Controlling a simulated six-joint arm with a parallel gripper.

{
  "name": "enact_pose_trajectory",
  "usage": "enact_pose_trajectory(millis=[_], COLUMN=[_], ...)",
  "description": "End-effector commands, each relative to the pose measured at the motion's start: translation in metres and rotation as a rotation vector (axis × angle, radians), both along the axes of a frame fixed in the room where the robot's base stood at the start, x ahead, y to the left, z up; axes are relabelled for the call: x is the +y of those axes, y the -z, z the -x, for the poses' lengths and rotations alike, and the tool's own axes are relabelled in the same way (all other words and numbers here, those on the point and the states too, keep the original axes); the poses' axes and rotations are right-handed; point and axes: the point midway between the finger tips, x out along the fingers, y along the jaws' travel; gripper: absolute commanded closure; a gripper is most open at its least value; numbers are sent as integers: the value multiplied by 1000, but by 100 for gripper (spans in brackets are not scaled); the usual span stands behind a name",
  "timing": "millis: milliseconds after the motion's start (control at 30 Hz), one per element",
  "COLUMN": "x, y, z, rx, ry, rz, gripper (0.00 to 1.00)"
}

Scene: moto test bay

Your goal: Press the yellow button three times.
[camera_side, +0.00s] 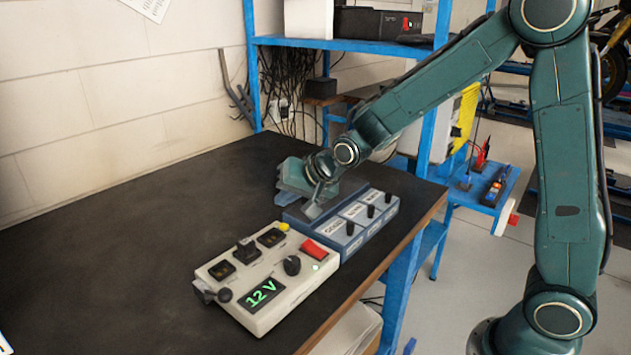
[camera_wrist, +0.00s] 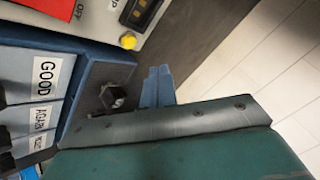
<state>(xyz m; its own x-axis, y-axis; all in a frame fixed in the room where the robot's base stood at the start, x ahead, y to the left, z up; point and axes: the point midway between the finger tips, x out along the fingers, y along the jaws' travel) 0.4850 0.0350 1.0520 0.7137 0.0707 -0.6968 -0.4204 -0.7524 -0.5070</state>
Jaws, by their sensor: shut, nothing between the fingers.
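The yellow button (camera_side: 283,227) sits at the back corner of a white control box (camera_side: 240,310) on the dark bench. It also shows in the wrist view (camera_wrist: 128,40), near the top, uncovered and to the left of the bare floor. My gripper (camera_side: 313,209) is shut and empty. It points down over the back part of the blue switch box, to the right of the button in the side view and apart from it. Whether its tips touch the blue box is unclear.
The blue switch box (camera_side: 351,244) with labels and black knobs adjoins the white box. The white box carries a red switch (camera_side: 314,249), a black knob (camera_side: 292,265) and a display (camera_side: 262,292) reading 12 V. The bench (camera_side: 110,250) is clear to the left.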

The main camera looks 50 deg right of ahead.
Motion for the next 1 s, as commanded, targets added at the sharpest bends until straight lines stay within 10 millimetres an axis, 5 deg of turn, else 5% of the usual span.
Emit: enact_pose_trajectory(millis=[400,1000], x=[0,0], y=[32,35], z=[0,0], rx=[1,0], ry=[0,0], rz=[0,0], gripper=[100,100])
